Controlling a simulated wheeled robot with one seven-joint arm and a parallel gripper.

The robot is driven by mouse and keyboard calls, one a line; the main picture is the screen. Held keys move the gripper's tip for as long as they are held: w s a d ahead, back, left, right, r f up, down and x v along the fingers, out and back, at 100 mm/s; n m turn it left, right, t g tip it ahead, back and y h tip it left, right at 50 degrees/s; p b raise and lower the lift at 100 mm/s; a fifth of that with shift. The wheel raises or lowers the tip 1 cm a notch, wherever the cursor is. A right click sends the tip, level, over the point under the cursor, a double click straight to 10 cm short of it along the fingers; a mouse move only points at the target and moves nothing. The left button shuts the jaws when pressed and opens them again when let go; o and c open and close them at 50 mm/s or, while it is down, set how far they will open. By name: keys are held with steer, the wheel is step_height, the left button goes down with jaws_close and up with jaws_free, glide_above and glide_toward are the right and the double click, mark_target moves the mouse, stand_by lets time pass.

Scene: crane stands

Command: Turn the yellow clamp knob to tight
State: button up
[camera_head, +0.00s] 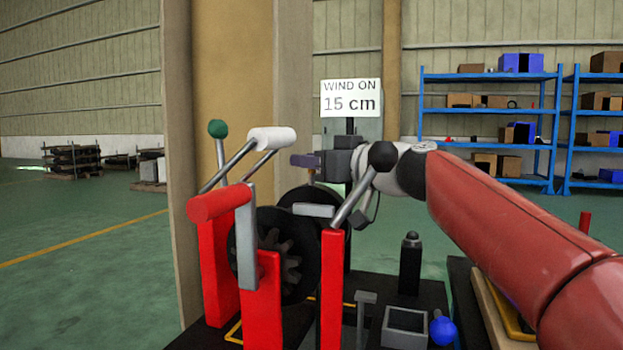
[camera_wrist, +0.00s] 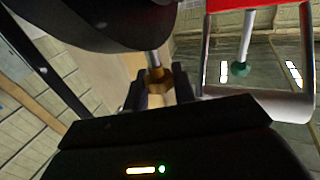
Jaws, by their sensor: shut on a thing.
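The yellow clamp knob (camera_wrist: 160,79) shows in the wrist view as a dull amber piece on a short metal stem under a dark round part. My gripper (camera_wrist: 160,88) has a finger on each side of it and is shut on it. In the head view my gripper (camera_head: 305,161) reaches in from the right above the black drum (camera_head: 318,203) of the red-framed winch (camera_head: 262,298). The knob is small there and mostly hidden by the fingers. Its turn marking cannot be seen.
A white crank handle (camera_head: 271,139), a green-ball lever (camera_head: 217,129) and a black-ball lever (camera_head: 382,156) stand close around my gripper. A sign (camera_head: 350,98) reads "WIND ON 15 cm". A grey open box (camera_head: 404,327) and blue ball (camera_head: 443,330) are at front right.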

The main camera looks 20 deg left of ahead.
steer(key=shift+m+t+h, duration=0.6)
steer(key=shift+m+t, duration=0.4)
steer(key=shift+t, duration=0.5)
steer(key=o, duration=1)
steer(key=shift+c, duration=0.2)
steer(key=shift+d+b, duration=0.1)
steer(key=shift+b, duration=0.2)
steer(key=b+v, duration=0.3)
steer(key=v, duration=0.4)
steer(key=shift+s+d, duration=0.25)
steer(key=shift+d, duration=0.05)
